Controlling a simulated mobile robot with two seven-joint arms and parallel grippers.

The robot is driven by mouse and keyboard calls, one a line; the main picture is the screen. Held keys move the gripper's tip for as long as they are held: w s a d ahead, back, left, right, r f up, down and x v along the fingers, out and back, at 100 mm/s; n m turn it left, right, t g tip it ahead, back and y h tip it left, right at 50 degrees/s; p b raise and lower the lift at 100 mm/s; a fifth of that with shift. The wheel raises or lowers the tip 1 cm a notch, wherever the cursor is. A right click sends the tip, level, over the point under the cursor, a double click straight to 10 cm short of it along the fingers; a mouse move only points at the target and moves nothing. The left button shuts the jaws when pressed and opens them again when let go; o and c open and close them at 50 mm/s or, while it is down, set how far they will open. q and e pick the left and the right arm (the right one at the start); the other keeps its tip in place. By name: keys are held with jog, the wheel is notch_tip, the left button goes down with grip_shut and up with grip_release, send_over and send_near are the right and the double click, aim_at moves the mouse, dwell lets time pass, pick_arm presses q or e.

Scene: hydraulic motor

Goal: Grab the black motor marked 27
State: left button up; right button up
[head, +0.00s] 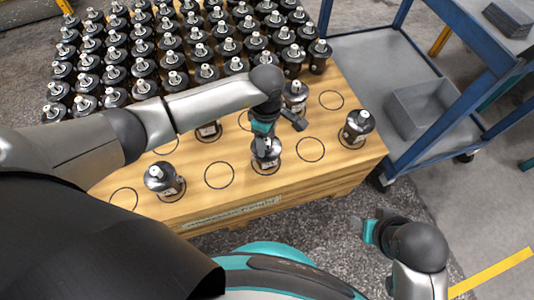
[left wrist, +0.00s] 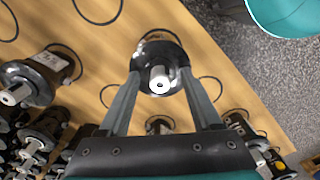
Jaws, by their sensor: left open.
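A black motor (head: 266,158) with a silver shaft stands upright in a drawn circle near the front edge of the wooden pallet. My left gripper (head: 264,138) is over it, pointing down. In the left wrist view the same motor (left wrist: 160,57) lies between the fingertips of my left gripper (left wrist: 160,76), which are open on either side of its shaft. Whether they touch it cannot be told. Its label is too small to read, so I cannot confirm the number 27. My right gripper (head: 372,232) is at the lower right, off the pallet, its fingers unclear.
Other motors stand at the front left (head: 164,179) and right (head: 357,127) of the pallet (head: 240,203). Dense rows of motors (head: 115,76) fill the back. Several circles are empty. A blue cart (head: 372,65) with a grey bin (head: 420,107) stands at the right.

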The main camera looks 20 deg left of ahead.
pick_arm(q)
jog(key=shift+f, duration=0.1)
jog(key=shift+c, duration=0.2)
grip_shut()
dwell(0.4)
dwell(0.6)
jog(key=shift+w, duration=0.1)
